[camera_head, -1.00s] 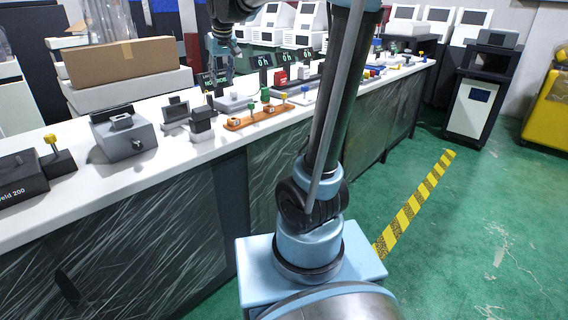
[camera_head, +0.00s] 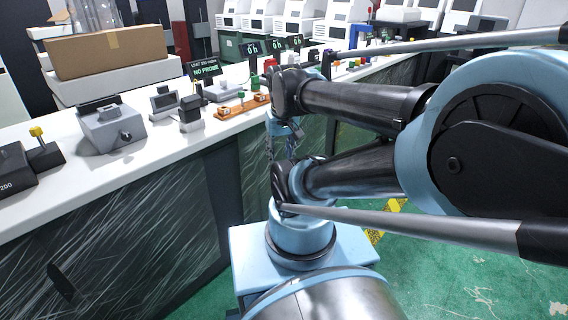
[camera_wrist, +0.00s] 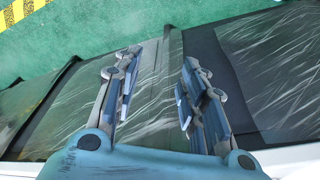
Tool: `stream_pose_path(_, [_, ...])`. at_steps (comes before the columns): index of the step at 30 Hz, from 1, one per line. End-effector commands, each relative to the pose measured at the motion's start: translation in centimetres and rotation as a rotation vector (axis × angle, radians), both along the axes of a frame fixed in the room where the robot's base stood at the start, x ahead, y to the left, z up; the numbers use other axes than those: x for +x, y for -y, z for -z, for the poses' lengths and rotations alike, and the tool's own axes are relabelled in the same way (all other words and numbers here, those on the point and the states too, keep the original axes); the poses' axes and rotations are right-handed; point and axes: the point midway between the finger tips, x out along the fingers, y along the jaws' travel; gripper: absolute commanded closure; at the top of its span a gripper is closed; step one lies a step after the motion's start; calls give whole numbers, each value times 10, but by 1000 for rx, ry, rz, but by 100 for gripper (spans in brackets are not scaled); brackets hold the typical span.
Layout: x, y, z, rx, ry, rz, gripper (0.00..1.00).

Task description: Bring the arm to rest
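My arm is folded over my base, with its elbow large at the right of the head view. My gripper (camera_wrist: 158,82) points down in front of the bench's dark streaked side. In the wrist view its two fingers stand well apart with nothing between them. In the head view my gripper (camera_head: 287,146) hangs small below the wrist, partly hidden by my arm links, close to the bench front.
The white bench (camera_head: 150,150) runs from left to back right. A grey device (camera_head: 112,127), an orange rack (camera_head: 243,108) and a cardboard box (camera_head: 107,53) stand along it. A yellow-black floor strip (camera_head: 392,208) crosses the green floor, partly covered by my arm.

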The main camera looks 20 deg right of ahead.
Motion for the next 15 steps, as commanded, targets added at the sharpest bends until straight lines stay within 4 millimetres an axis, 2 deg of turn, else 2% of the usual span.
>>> stream_pose_path(3, [-16, 8, 18, 0, -10, 16, 62])
stream_pose_path(6, [-22, 9, 25, 0, -14, 22, 62])
stream_pose_path(15, [-23, 9, 26, 0, -15, 22, 62])
